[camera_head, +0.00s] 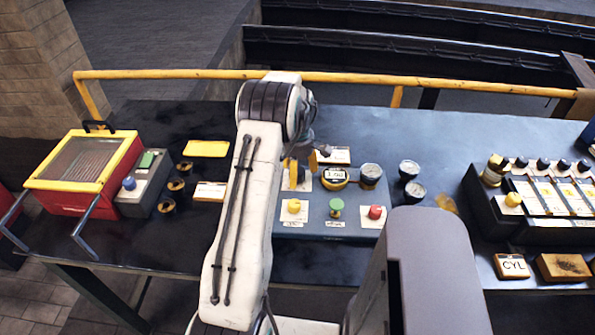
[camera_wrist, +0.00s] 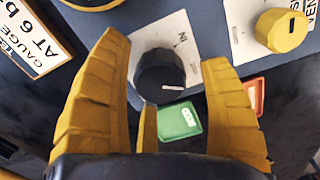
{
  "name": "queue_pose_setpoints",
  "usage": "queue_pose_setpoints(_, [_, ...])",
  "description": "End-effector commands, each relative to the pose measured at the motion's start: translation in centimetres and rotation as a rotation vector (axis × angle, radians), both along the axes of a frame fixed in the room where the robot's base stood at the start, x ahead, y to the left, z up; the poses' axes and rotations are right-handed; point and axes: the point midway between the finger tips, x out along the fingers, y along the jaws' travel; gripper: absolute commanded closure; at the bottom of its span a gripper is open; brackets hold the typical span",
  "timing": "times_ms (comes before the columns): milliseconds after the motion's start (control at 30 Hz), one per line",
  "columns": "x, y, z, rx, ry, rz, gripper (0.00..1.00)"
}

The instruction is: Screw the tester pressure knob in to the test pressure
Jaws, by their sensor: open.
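In the wrist view the black pressure knob (camera_wrist: 160,72), with a white mark on its face, stands on a white plate (camera_wrist: 185,32) lettered "IN". My gripper (camera_wrist: 165,55) is open, its yellow fingers on either side of the knob with a gap at each side. A shorter middle finger reaches up just below the knob. In the head view my gripper (camera_head: 302,167) is over the back left of the blue-grey tester panel (camera_head: 354,208), where it and my arm hide the knob.
A yellow knob (camera_wrist: 283,30) is close to the right finger. Yellow (camera_head: 293,206), green (camera_head: 336,207) and red (camera_head: 375,212) knobs line the panel's front. Gauges (camera_head: 370,171) stand to the right. A "GAUGE AT 6 b" card (camera_wrist: 32,38) lies left.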

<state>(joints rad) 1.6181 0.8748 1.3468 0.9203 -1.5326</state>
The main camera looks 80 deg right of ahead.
Motion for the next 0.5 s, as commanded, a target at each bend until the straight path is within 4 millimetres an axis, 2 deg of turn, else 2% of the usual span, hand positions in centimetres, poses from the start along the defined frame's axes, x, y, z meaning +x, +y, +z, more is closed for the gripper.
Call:
queue_pose_setpoints(133, [0.00, 0.00, 0.00, 0.000, 0.000, 0.000, 0.29])
queue_pose_setpoints(500, [0.00, 0.00, 0.04, 0.000, 0.000, 0.000, 0.62])
